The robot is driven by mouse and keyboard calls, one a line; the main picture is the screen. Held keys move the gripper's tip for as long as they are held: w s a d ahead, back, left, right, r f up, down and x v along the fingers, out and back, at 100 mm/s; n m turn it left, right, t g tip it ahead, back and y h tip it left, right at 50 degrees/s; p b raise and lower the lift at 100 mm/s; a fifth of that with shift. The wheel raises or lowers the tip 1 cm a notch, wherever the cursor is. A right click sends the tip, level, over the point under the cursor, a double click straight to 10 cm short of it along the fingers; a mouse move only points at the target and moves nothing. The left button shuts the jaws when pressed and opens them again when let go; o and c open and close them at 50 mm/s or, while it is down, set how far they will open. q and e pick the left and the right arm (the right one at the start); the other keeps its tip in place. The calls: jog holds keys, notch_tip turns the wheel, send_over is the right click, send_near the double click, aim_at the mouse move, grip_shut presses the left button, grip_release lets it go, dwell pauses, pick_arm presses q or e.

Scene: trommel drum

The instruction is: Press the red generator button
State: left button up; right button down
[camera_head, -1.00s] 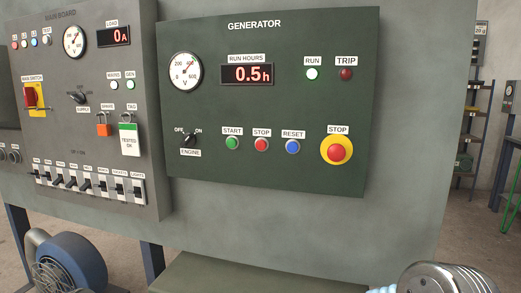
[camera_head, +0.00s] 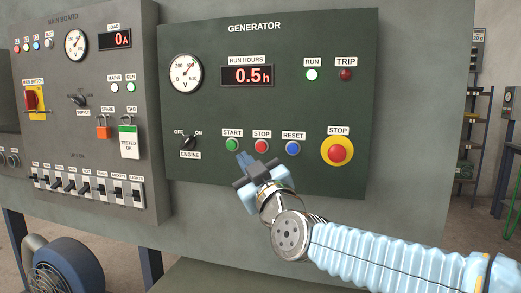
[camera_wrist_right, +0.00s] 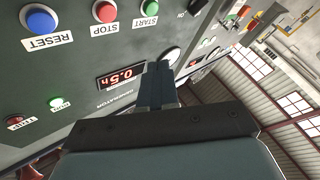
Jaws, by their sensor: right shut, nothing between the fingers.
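The generator panel (camera_head: 215,110) is dark green. A small red STOP button (camera_head: 261,146) sits between the green START button (camera_head: 232,145) and the blue RESET button (camera_head: 293,148). A larger red STOP mushroom (camera_head: 338,152) on a yellow ring is at the right. My right gripper (camera_head: 243,158) is shut and empty, with its tips appearing just below and between START and the small STOP; I cannot tell whether they touch the panel. In the right wrist view, the small red STOP button (camera_wrist_right: 105,11) is at the top, left of the gripper tips (camera_wrist_right: 160,72). My left gripper is out of view.
The engine switch (camera_head: 190,142) is left of START. The RUN lamp (camera_head: 312,75) is lit and the TRIP lamp (camera_head: 345,75) is dark. The grey main board (camera_head: 62,130) stands left of the panel. A blue machine (camera_head: 65,265) is low at left.

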aim_at(260, 151)
jog(key=shift+r, duration=0.2)
jog(key=shift+w+d, duration=0.45)
jog(key=shift+w, duration=0.95)
jog(key=shift+w+d, duration=0.45)
jog(key=shift+w, duration=0.9)
jog(key=shift+w+d, duration=0.45)
jog(key=shift+w, duration=0.95)
jog(key=shift+w+d+b, duration=0.15)
jog(key=shift+w+b, duration=0.15)
jog(key=shift+w, duration=0.05)
